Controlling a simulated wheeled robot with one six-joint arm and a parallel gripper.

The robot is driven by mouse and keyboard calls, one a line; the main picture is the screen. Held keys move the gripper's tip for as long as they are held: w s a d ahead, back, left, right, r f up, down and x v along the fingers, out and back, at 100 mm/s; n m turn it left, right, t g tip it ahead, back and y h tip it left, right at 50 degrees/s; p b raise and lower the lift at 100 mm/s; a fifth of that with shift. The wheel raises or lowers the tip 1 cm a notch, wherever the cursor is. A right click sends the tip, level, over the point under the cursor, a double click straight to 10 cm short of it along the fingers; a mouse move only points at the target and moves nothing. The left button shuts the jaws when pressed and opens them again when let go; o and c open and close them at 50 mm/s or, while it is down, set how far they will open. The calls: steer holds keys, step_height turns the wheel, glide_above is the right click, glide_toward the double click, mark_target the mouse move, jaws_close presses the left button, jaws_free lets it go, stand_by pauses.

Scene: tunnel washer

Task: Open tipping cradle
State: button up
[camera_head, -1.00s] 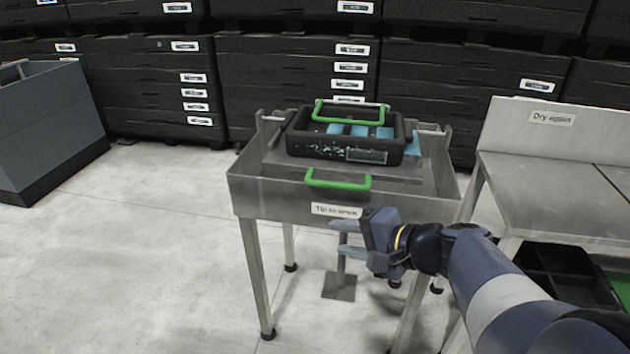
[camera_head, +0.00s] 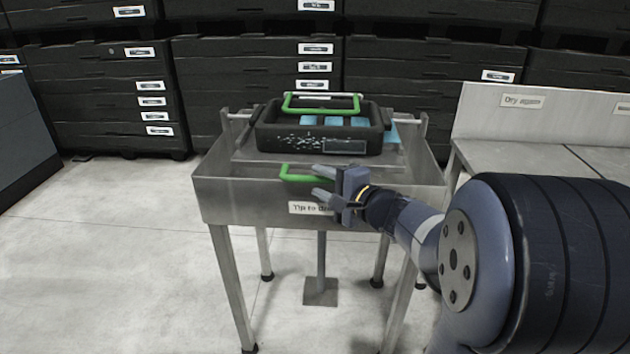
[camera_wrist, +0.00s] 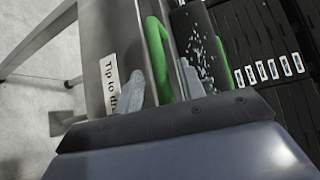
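The tipping cradle is a metal stand (camera_head: 215,203) with a sign beginning "Tip to". A black crate (camera_head: 270,133) with blue items inside sits on it, with a green handle (camera_head: 288,106) standing over the crate. A second green handle (camera_head: 287,174) is at the front edge of the stand. My gripper (camera_head: 318,183) is open at this front handle, with its right part hidden behind the gripper. In the wrist view the front handle (camera_wrist: 157,58) lies between the two separated fingers; I cannot tell whether either touches it.
A metal table with a "Dry again" sign (camera_head: 522,101) stands to the right. Black labelled drawer stacks (camera_head: 255,60) line the back. A grey bin (camera_head: 28,125) is at the far left. The floor at the left front is clear.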

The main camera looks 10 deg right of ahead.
steer(key=shift+x, duration=1.3)
steer(key=shift+c, duration=0.4)
jaws_close()
